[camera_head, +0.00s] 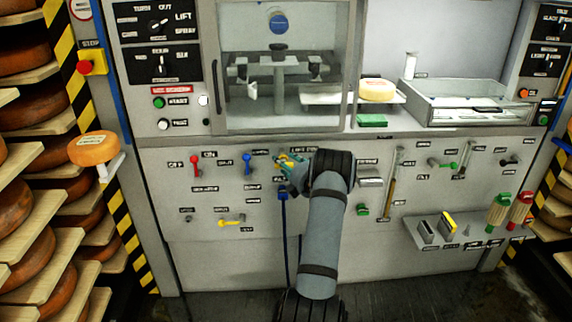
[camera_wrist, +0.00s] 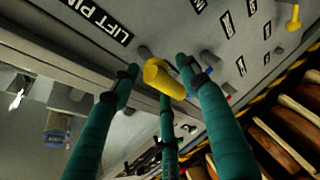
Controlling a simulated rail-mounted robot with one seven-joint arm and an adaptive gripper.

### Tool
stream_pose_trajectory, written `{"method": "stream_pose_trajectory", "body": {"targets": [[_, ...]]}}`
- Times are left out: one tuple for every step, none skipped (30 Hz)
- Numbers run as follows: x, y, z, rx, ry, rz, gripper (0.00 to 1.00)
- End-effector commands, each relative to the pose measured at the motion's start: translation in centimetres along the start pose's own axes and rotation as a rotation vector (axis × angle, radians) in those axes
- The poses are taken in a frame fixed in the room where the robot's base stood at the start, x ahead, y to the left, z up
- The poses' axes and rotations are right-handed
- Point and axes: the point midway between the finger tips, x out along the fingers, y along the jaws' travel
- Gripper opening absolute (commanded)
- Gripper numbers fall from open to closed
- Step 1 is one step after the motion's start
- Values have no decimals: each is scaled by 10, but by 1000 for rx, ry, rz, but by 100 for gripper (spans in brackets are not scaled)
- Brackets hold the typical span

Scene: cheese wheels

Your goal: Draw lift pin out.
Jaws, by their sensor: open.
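The lift pin (camera_wrist: 163,79) is a yellow cylindrical knob standing out from the grey panel, beside a black label (camera_wrist: 100,18) that begins "LIFT PI". My gripper (camera_wrist: 158,76) has teal fingers with dark joints. It is open, with its fingers spread around the yellow knob, one to the left, one to the right and one below. I cannot tell whether any finger touches it. In the head view my gripper (camera_head: 290,163) is at the panel's middle, just left of my dark wrist. The pin is largely hidden there by the fingers and wrist.
A red lever (camera_head: 195,166), a blue lever (camera_head: 248,163) and a yellow lever (camera_head: 231,222) stick out left of my gripper. A blue cord (camera_head: 285,230) hangs below it. A shelf with tools (camera_head: 470,235) juts out at right. Cheese racks (camera_head: 40,200) stand at left.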

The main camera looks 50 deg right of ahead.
Motion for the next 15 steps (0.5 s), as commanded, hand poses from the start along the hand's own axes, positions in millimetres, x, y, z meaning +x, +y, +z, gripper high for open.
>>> {"method": "stream_pose_trajectory", "body": {"targets": [[0, 0, 0, 0, 0, 0, 44], [0, 0, 0, 0, 0, 0, 42], [0, 0, 0, 0, 0, 0, 40], [0, 0, 0, 0, 0, 0, 38], [0, 0, 0, 0, 0, 0, 36], [0, 0, 0, 0, 0, 0, 34], [0, 0, 0, 0, 0, 0, 32], [0, 0, 0, 0, 0, 0, 30], [0, 0, 0, 0, 0, 0, 28], [0, 0, 0, 0, 0, 0, 26], [0, 0, 0, 0, 0, 0, 25], [0, 0, 0, 0, 0, 0, 22], [0, 0, 0, 0, 0, 0, 20], [0, 0, 0, 0, 0, 0, 19], [0, 0, 0, 0, 0, 0, 16]]}}
